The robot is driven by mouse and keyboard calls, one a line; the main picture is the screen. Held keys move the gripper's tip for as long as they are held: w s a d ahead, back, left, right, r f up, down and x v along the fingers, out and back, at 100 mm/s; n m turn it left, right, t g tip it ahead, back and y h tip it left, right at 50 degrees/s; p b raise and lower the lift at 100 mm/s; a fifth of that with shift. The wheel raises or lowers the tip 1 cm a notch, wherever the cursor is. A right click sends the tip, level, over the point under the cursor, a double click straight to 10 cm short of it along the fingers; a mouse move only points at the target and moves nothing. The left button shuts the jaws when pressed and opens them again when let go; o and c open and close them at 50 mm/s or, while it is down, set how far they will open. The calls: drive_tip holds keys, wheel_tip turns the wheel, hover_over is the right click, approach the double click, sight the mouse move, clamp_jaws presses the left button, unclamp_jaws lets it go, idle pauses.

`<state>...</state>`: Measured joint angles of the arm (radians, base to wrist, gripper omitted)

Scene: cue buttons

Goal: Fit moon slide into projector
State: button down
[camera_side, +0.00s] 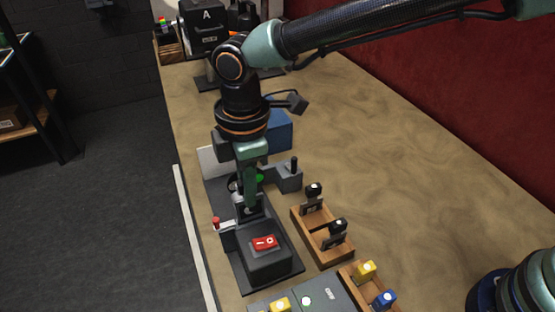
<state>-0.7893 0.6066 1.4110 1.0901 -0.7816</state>
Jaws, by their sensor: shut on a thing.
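The projector (270,262) is a dark grey box with a red rocker switch (265,243) on top, on a dark base plate near the table's left edge. My gripper (249,208) points straight down at the projector's rear part, just behind the switch. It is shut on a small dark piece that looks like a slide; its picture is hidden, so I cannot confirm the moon. I cannot tell whether the piece sits inside the projector or just above it. Two dark slides with white-marked tops, a rear one (313,193) and a front one (337,231), stand in a wooden rack (337,258).
A small lever with a red knob (216,222) sticks out left of the projector. A grey bracket with a black post (293,167) stands behind right. A blue box (280,130) is farther back. Yellow (365,269) and blue (385,298) pieces stand in front. The table's right middle is clear.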

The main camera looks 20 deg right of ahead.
sight(250, 219)
drive_tip(key=shift+f, duration=2.9)
idle(0.8)
drive_tip(key=c, duration=0.6)
unclamp_jaws()
drive_tip(key=shift+r, duration=0.1)
drive_tip(key=shift+r, duration=3.4)
